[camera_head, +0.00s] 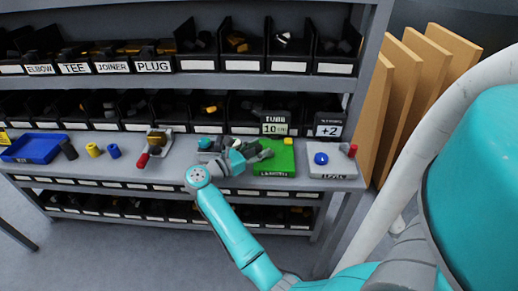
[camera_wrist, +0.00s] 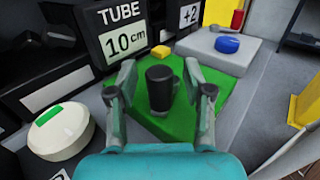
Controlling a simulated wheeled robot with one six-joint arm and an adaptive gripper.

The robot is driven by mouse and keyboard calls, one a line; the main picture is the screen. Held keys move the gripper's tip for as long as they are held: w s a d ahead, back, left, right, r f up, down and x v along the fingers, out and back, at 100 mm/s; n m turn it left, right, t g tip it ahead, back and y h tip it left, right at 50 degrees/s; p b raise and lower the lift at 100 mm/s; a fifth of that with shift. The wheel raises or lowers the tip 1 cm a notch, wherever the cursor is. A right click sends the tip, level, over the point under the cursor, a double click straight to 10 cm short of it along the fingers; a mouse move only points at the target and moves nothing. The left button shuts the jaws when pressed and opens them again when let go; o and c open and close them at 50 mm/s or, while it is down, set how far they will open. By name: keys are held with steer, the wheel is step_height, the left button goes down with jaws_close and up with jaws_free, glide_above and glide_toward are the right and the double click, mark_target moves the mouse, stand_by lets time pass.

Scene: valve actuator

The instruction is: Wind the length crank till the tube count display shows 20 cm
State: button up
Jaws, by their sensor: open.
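The tube count display (camera_wrist: 124,40) reads 10 cm in the wrist view; it stands at the back of the shelf in the head view (camera_head: 275,129). In front of it lies the green base (camera_wrist: 227,84), marked LENGTH in the head view (camera_head: 272,170). A black upright crank knob (camera_wrist: 159,90) stands over the green base. My gripper (camera_wrist: 159,76) is open, with one finger on each side of the knob; I cannot tell whether either finger touches it. In the head view my gripper (camera_head: 262,153) reaches over the base and hides most of the crank.
A yellow block (camera_wrist: 160,52) sits at the green base's far corner. To the right are a grey plate with a blue button (camera_wrist: 227,45) and a +2 display (camera_wrist: 189,14). Bins (camera_head: 150,105) line the back.

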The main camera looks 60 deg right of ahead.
steer(key=v, duration=1.1)
steer(key=shift+w+a, duration=0.15)
steer(key=shift+a, duration=0.2)
